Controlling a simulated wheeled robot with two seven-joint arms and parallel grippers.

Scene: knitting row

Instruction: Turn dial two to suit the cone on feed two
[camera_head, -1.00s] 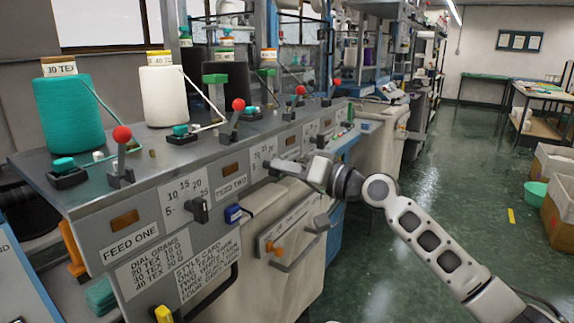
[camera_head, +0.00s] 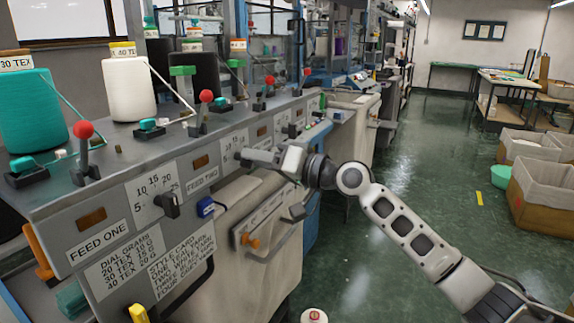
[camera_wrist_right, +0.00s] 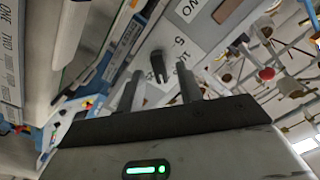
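The cone on feed two is white with a "40 TEX" label (camera_head: 132,85). The gram card (camera_head: 125,258) reads 20 TEX 10 G, 30 TEX 15 G, 40 TEX 20 G. The dial two plate (camera_head: 234,140) is right of the FEED TWO label (camera_head: 202,178). My right gripper (camera_head: 243,156) is at this plate and hides the dial in the head view. In the right wrist view, the dark dial two (camera_wrist_right: 158,66) shows between the spread fingers of the gripper (camera_wrist_right: 160,88), seemingly untouched. Its setting is unclear. My left gripper is out of view.
Dial one (camera_head: 168,204) stands left, below the teal 30 TEX cone (camera_head: 30,110). Red-knobbed levers (camera_head: 205,97) line the top edge. A blue clip (camera_head: 206,206) and a grey handle (camera_head: 280,230) stick out below.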

